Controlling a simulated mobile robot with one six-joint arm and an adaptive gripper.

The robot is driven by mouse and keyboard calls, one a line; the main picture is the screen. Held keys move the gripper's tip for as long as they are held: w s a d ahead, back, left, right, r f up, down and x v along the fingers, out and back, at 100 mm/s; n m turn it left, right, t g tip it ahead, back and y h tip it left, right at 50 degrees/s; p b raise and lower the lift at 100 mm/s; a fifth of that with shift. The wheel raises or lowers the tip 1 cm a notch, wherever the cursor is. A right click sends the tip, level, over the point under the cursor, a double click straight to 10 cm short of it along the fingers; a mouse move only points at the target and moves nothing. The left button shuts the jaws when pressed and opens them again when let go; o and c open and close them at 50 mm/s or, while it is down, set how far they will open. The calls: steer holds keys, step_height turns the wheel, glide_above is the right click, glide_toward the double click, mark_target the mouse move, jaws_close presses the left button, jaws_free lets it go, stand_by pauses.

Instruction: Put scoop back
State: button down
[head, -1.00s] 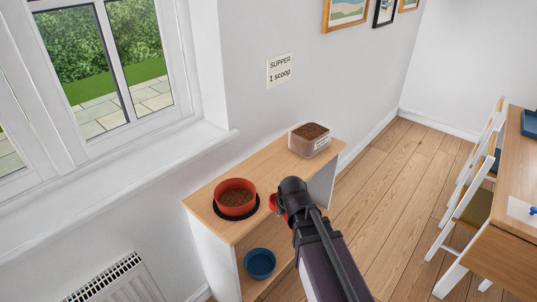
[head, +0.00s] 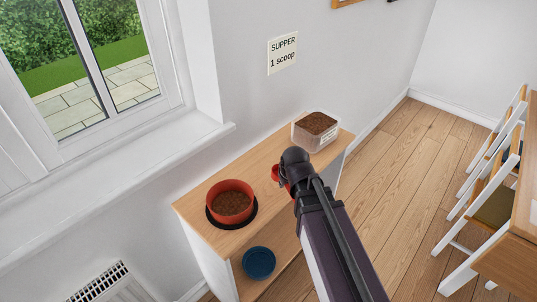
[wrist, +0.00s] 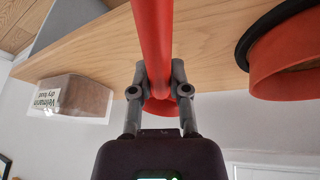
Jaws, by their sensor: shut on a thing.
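My gripper (wrist: 160,78) is shut on the handle of the red scoop (wrist: 152,28) in the wrist view. In the head view a small red part of the scoop (head: 276,173) shows left of my dark wrist, over the shelf top between bowl and tub. My fingers are hidden there, and so are the scoop's contents. The clear tub of brown dry food (head: 316,130) stands open at the shelf's far end; its label shows in the wrist view (wrist: 46,96). The red bowl (head: 230,202), with brown food inside, sits on a black mat at the near end.
The wooden shelf unit (head: 258,165) stands against the wall below a note (head: 282,53) reading "SUPPER 1 scoop". A blue bowl (head: 259,263) is on its lower shelf. A window sill (head: 150,165) and radiator are left, chairs (head: 490,205) and a table right. Floor between is clear.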

stand_by(0.4)
steer(key=shift+w+d+r+n+g+p, duration=0.15)
steer(key=shift+w+d+n+p, duration=0.2)
steer(key=shift+n, duration=0.35)
steer(key=shift+w+d+r+n+g+p, duration=0.15)
steer(key=shift+w+d+n, duration=0.3)
steer(key=shift+n, duration=0.25)
steer(key=shift+w+d+r+n, duration=0.1)
steer(key=shift+w+d+n, duration=0.2)
steer(key=shift+n, duration=0.25)
steer(key=shift+w+d+n, duration=0.15)
steer(key=shift+d+n, duration=0.2)
steer(key=shift+n, duration=0.2)
steer(key=w+a, duration=0.2)
steer(key=w, duration=0.2)
steer(key=w+a+f, duration=0.1)
steer(key=w+a, duration=0.1)
steer(key=w, duration=0.2)
steer(key=w+a+b, duration=0.1)
steer(key=w+a, duration=0.1)
steer(key=w, duration=0.3)
steer(key=shift+a+f, duration=0.2)
steer(key=shift+a, duration=0.15)
